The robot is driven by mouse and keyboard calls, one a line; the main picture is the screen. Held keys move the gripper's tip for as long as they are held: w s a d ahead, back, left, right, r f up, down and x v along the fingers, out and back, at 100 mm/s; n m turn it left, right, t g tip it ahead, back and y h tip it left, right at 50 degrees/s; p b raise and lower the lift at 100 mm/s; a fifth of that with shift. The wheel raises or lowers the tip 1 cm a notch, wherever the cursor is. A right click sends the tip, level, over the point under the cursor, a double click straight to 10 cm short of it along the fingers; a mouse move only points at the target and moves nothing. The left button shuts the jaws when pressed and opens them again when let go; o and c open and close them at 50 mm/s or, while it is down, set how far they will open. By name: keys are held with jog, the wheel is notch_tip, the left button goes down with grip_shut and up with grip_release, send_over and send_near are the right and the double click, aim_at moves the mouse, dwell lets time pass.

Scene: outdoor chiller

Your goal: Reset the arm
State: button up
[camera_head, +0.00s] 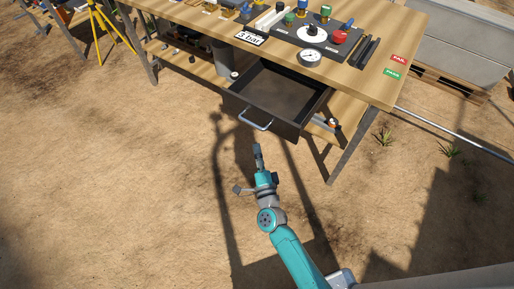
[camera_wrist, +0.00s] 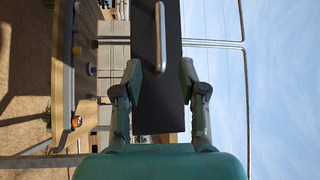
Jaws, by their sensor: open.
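My arm reaches up from the bottom of the head view, and my gripper (camera_head: 257,148) is in front of the workbench, over the sandy ground. In the wrist view my gripper (camera_wrist: 160,75) is open, with its two fingers apart and nothing between them. Beyond the fingers is the dark front of an open drawer (camera_wrist: 172,110) with a metal handle (camera_wrist: 160,38). In the head view the drawer (camera_head: 283,92) is pulled out under the bench and looks empty. Its handle (camera_head: 255,124) appears clear of my fingertips.
The wooden workbench (camera_head: 385,85) carries a pressure gauge (camera_head: 310,57), a "3 bar" sign (camera_head: 250,38), coloured fittings, and red FAIL (camera_head: 399,58) and green PASS (camera_head: 392,73) labels. A yellow tripod (camera_head: 97,25) stands at left. Open sandy ground lies in front of the bench.

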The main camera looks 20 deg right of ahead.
jog(key=shift+s, duration=0.1)
dwell(0.4)
jog(key=s+d+r+n+g+y, duration=0.15)
jog(key=s+n, duration=0.85)
jog(key=s, duration=1.5)
jog(key=s+r+n+g, duration=0.1)
jog(key=s+r+n, duration=0.3)
jog(key=s, duration=0.4)
jog(key=s+r+n+g+y, duration=0.1)
jog(key=s+r+n+g, duration=0.1)
jog(key=s+r+n, duration=0.2)
jog(key=s+r, duration=0.2)
jog(key=s, duration=0.2)
jog(key=shift+s+d+r, duration=0.2)
jog(key=shift+s+r, duration=0.15)
